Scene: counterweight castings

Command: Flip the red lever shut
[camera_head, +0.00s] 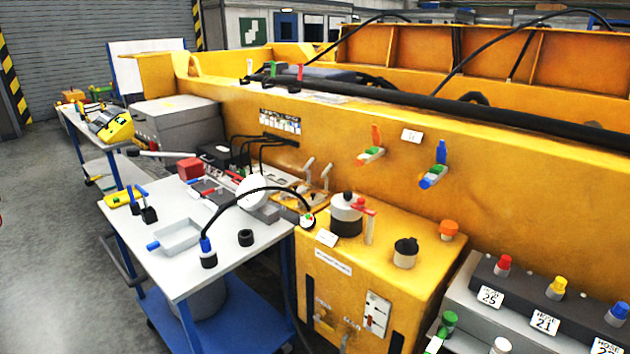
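Two red handles could be the red lever, and I cannot tell which it is. One red handle (364,207) is on top of the yellow cabinet, beside a black and white cylinder (346,214); a pale upright piece stands below it. A smaller red upright handle (299,72) stands on the top edge of the yellow machine body, near a green one (273,69). Whether either is open or shut is too small to tell. My gripper is not in view.
A white-topped trolley (180,274) with tools and a gooseneck lamp (252,191) stands left of the yellow cabinet (396,274). Orange and blue valve handles are on the yellow wall (500,170). A hose rack (520,290) is at lower right. Grey floor (50,260) is clear at left.

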